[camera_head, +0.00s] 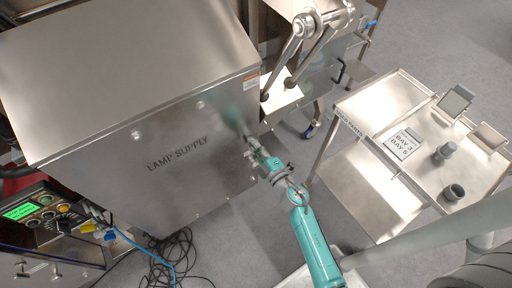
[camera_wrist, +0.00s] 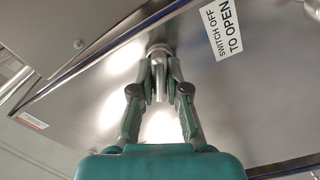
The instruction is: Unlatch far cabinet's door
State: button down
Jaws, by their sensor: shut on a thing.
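A large steel cabinet marked "LAMP SUPPLY" (camera_head: 185,125) fills the left of the head view. My gripper (camera_head: 247,140) is at the right part of its front face. In the wrist view, my gripper (camera_wrist: 159,82) is shut on a small round metal latch (camera_wrist: 158,52) that stands out from a steel panel (camera_wrist: 255,95). The fingers lie on both sides of the latch's stem. The panel bears a white label reading "SWITCH OFF TO OPEN" (camera_wrist: 222,28). My arm hides the latch in the head view, and I cannot tell its turn there.
A steel trolley (camera_head: 358,107) with cups, a small screen and a bay label stands at the right. A control box with a green display (camera_head: 20,212) is at lower left. Black and blue cables (camera_head: 172,255) lie on the floor below the cabinet. Grey floor separates cabinet and trolley.

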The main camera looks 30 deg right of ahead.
jog(key=n, duration=0.5)
jog(key=shift+f, duration=0.15)
jog(key=shift+n, duration=0.3)
dwell(0.3)
jog(key=c, duration=1.2)
grip_release()
jog(key=s, duration=1.2)
